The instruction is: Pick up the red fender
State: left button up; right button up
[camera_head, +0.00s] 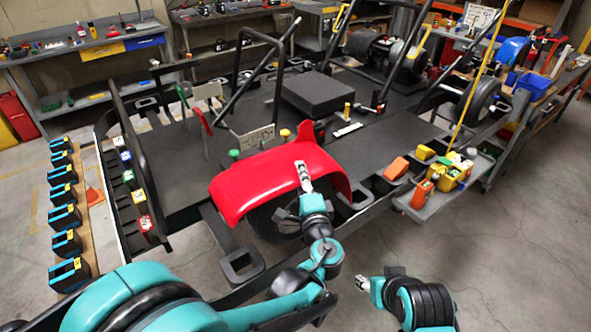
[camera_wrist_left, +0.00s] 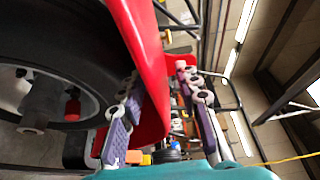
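The red fender (camera_head: 262,182) arches over a black wheel on the kart frame; its right part passes under my left gripper. My left gripper (camera_head: 303,172) reaches up from below, at the fender's front edge. In the left wrist view, the fender (camera_wrist_left: 146,60) comes down between the two spread fingers of the left gripper (camera_wrist_left: 165,105). One finger is on the wheel side and the other is outside, with a visible gap to the red surface. My right gripper (camera_head: 378,278) is low at the bottom, away from the fender; its fingers are too small to judge.
The wheel (camera_wrist_left: 50,75) stands close beside the left gripper. A grey side shelf (camera_head: 420,211) with bottles and an orange block is to the right. Several black-blue bins (camera_head: 66,216) line the left. The floor at lower right is clear.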

pick_arm(q)
jog(key=w, duration=0.2)
jog(key=w+a+b, duration=0.1)
jog(key=w, duration=0.1)
jog(key=shift+w, duration=0.4)
jog(key=shift+r, duration=0.1)
grip_shut()
jog(key=shift+r, duration=0.15)
